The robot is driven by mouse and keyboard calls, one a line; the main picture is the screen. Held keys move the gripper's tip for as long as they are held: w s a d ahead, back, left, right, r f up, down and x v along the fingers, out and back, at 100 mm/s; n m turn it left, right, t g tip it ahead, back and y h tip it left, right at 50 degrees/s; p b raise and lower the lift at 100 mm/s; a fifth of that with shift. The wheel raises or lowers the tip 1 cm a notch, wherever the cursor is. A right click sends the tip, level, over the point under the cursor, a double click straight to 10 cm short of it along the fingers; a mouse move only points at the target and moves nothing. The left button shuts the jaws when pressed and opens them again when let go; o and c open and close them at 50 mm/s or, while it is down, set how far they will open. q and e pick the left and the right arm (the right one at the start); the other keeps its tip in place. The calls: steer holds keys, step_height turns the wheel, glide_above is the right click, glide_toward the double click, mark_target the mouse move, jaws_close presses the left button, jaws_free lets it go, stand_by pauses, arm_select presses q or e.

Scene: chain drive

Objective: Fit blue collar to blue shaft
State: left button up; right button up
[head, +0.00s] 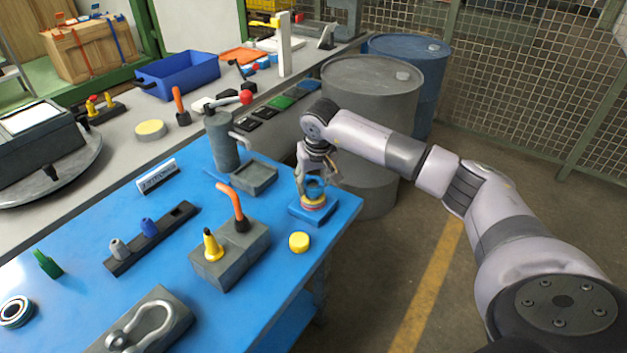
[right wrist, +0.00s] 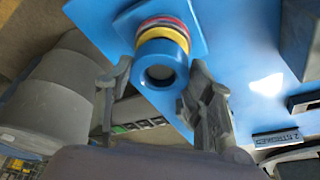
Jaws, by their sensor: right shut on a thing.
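My right gripper (head: 317,178) points down at the table's right edge. In the right wrist view (right wrist: 155,95) its two fingers lie on either side of a blue ring-shaped piece, which I take for the blue collar (right wrist: 148,77). The collar also shows in the head view (head: 316,189). A grey round face shows inside its bore. The collar is in line with a stack of yellow and red rings (head: 313,204) on a blue square base (head: 308,215). I cannot tell whether it touches the stack. No separate blue shaft is clear; it may be hidden under the collar. My left gripper is out of view.
A yellow round piece (head: 299,242) lies near the base. A grey block (head: 238,262) with a yellow cone and orange handle stands to the left. A dark rack (head: 178,222) holds a grey and a blue peg. Drums (head: 372,100) stand behind the arm.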

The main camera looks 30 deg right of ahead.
steer(key=shift+f+b, duration=0.85)
steer(key=shift+f, duration=0.3)
steer(key=o, duration=1.4)
steer(key=shift+c, duration=0.2)
steer(key=shift+o, duration=1.2)
steer(key=v, duration=1.2)
steer(key=shift+s+f, duration=0.1)
